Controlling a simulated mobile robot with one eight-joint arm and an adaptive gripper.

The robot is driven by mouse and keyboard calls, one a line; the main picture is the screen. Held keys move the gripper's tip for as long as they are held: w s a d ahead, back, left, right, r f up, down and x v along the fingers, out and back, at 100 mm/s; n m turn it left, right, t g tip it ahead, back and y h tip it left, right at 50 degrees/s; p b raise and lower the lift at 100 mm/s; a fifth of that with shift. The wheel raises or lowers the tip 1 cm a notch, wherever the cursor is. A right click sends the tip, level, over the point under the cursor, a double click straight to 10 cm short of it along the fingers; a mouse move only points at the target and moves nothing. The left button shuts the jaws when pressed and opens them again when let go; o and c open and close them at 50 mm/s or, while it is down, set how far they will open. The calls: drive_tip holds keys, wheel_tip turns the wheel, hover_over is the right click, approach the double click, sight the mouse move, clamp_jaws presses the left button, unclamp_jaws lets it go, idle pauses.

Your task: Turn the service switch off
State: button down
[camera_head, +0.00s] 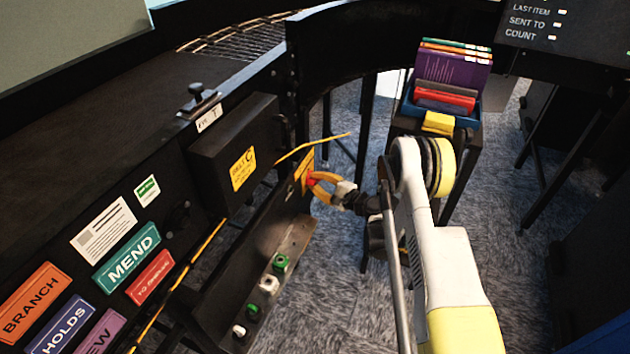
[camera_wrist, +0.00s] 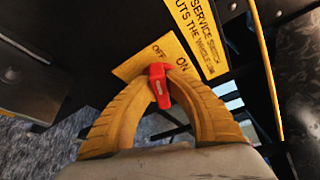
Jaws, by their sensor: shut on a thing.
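The service switch is a red handle (camera_wrist: 158,86) on a yellow plate (camera_wrist: 138,64) marked OFF and ON. In the wrist view the handle sits between the two yellow fingers of my gripper (camera_wrist: 160,92), which is shut on it. The handle stands roughly upright in that view, near the space between the two words. In the head view my gripper (camera_head: 316,182) reaches the yellow plate (camera_head: 303,170) from the right, and a bit of the red handle (camera_head: 311,179) shows at the fingertips. The fingers hide part of the handle.
A black box (camera_head: 236,148) with a yellow label stands left of the switch. Green and white buttons (camera_head: 268,285) sit on a panel below. A yellow strip (camera_head: 315,143) juts out above the switch. A stack of books (camera_head: 452,75) stands on a cart behind my arm.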

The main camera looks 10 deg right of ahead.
sight(307, 156)
drive_tip(key=shift+n+t, duration=0.3)
drive_tip(key=shift+n, duration=0.4)
drive_tip(key=shift+w, duration=0.1)
drive_tip(key=c, duration=1.4)
unclamp_jaws()
drive_tip(key=o, duration=0.7)
wheel_tip(307, 156, up, 6)
drive_tip(key=shift+r, duration=0.2)
drive_tip(key=shift+c, duration=0.2)
wheel_tip(307, 156, up, 3)
drive_tip(key=shift+f, duration=0.15)
drive_tip(key=c, duration=0.4)
drive_tip(key=shift+r, duration=0.45)
drive_tip(key=shift+c, duration=1.2)
